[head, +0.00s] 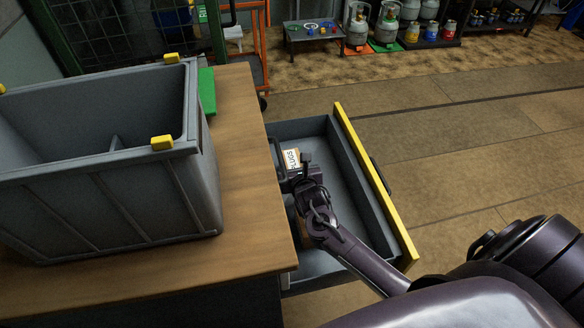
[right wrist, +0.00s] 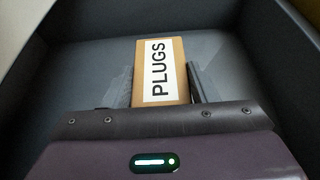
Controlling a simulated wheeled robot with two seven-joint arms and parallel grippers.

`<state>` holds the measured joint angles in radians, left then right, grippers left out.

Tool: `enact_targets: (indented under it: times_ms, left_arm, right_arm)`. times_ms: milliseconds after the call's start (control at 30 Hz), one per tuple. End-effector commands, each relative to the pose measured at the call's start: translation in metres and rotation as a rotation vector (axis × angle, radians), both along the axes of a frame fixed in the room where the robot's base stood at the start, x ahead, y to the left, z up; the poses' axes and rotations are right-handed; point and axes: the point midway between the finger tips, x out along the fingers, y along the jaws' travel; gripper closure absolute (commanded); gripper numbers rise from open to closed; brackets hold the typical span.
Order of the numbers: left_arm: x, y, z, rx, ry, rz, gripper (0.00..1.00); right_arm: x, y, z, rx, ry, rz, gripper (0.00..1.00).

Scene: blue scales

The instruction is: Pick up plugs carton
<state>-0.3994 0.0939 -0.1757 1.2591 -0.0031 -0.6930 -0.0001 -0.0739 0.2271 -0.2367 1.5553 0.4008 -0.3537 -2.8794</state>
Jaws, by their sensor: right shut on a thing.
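The plugs carton (head: 291,159) is a small brown box with a white label reading PLUGS. It is inside the open drawer (head: 375,185), towards its far left part. In the right wrist view the carton (right wrist: 161,72) lies between the two fingers of my right gripper (right wrist: 162,88), label facing the camera. My right gripper (head: 294,172) is shut on the carton, with a finger on each side of it. The near end of the carton is hidden by the gripper body. My left gripper is not in view.
A wooden worktop (head: 245,170) borders the drawer on the left and carries a large grey bin (head: 110,195) with yellow clips. The drawer has raised walls and a yellow-topped front. Open floor (head: 470,140) lies right of it. Gas cylinders (head: 385,22) stand far back.

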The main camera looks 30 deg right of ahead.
Motion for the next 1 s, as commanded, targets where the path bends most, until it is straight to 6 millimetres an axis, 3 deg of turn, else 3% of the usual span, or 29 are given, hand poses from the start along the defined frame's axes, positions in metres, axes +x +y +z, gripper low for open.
enact_targets:
  times_ms: [267,433,667,1000]
  left_arm:
    - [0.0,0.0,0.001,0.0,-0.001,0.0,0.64]
    - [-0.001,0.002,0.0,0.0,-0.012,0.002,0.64]
    - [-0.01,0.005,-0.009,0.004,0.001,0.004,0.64]
    - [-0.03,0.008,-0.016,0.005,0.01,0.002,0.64]
  right_arm:
    - [0.001,0.0,0.003,-0.001,-0.004,0.001,0.79]
    - [0.001,-0.001,0.015,-0.003,-0.004,0.001,0.79]
    - [-0.009,-0.038,0.013,-0.007,-0.001,0.0,0.79]
    - [-0.009,-0.039,0.091,-0.003,-0.007,0.003,0.79]
